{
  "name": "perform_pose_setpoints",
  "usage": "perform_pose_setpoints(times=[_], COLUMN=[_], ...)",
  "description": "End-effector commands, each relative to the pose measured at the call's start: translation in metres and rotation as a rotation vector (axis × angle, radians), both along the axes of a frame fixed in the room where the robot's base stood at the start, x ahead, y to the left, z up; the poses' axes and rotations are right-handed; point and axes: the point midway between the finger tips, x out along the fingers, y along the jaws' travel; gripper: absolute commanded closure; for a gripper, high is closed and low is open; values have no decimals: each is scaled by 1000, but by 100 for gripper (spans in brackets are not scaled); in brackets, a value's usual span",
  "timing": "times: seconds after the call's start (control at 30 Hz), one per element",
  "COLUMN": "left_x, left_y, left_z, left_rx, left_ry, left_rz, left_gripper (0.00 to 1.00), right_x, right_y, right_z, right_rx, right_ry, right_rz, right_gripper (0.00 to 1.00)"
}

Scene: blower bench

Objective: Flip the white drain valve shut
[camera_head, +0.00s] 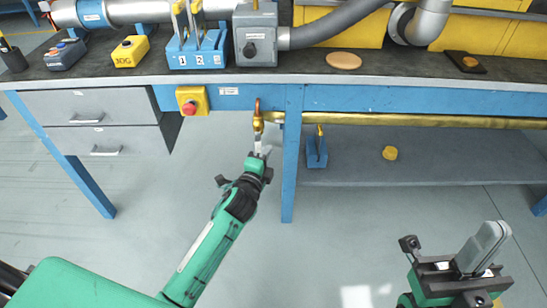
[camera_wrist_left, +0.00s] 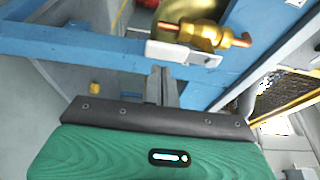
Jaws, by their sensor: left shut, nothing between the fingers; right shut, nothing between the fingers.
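The brass and copper drain valve (camera_head: 258,118) hangs at the bench front, beside the left end of a brass pipe (camera_head: 400,120). In the left wrist view the valve body (camera_wrist_left: 208,35) carries a white lever (camera_wrist_left: 185,53), which lies roughly alongside the body. My left gripper (camera_head: 259,146) is shut and empty, just below the valve. In the left wrist view its grey fingertips (camera_wrist_left: 160,72) are close to the lever's left end; I cannot tell whether they touch it. My right gripper (camera_head: 490,240) is shut and empty at the lower right, far from the valve.
A blue bench leg (camera_head: 290,165) stands just right of the valve. A yellow box with a red button (camera_head: 191,101) is to its left, near the drawers (camera_head: 95,105). A lower shelf (camera_head: 440,170) holds a yellow piece (camera_head: 390,153). The floor in front is clear.

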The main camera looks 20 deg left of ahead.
Motion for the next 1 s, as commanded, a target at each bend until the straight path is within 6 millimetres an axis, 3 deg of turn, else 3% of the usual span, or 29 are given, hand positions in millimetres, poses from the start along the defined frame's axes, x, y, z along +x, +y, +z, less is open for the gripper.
perform_pose_setpoints(times=[0.8, 1.0], left_x=[-3, -3], left_y=[9, 10], left_z=[2, 0], left_rx=[23, 44], left_ry=[7, 13], left_rz=[-1, -1], left_gripper=[100, 100], right_x=[-1, 0], right_y=[0, 0], right_z=[6, -2], right_rx=[1, -1], right_ry=[-4, 29], right_rz=[1, 0], right_gripper=[100, 100])
